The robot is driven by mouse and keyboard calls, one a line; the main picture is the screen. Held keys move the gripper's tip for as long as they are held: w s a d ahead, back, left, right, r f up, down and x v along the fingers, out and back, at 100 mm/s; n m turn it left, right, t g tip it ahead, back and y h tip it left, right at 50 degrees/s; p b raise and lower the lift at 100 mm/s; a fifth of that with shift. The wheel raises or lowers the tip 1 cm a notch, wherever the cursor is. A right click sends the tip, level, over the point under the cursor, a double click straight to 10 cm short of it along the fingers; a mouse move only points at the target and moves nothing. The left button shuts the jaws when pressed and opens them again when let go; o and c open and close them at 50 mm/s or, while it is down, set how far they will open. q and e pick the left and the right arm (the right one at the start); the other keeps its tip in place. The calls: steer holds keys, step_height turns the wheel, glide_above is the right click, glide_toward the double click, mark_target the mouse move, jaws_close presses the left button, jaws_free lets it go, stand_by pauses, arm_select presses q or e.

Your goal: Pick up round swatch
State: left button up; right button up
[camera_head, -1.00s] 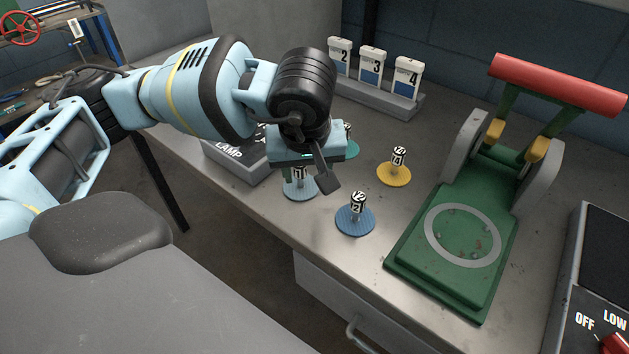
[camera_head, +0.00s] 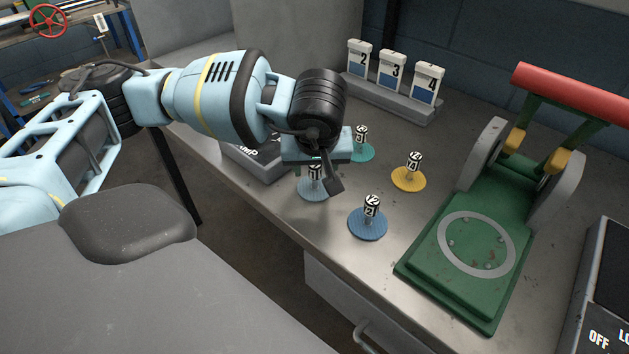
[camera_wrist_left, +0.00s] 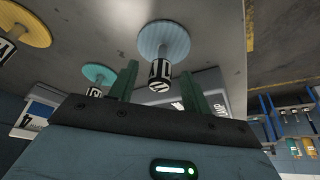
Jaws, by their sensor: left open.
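Several round swatches stand on the metal table, each a flat disc with an upright black-and-white labelled post: a light blue one (camera_head: 313,190), a darker blue one (camera_head: 367,224), a yellow one (camera_head: 409,180) and a teal one (camera_head: 364,153). My left gripper (camera_head: 326,178) is open and points down just over the light blue swatch, partly covering it. In the left wrist view the light blue swatch (camera_wrist_left: 163,40) has its post between the lines of the two green fingers (camera_wrist_left: 160,88). The teal swatch (camera_wrist_left: 99,73) is beside one finger. My right gripper is not in view.
A green press (camera_head: 460,270) with a red handle stands to the right. A grey rack of numbered cards (camera_head: 393,95) stands at the back. A dark labelled box (camera_head: 255,162) is left of the gripper. A control box (camera_head: 605,290) is at far right.

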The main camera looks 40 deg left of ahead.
arm_select(q)
steer(key=shift+x, duration=1.35)
steer(key=shift+c, duration=0.5)
steer(key=shift+r, duration=0.1)
jaws_close()
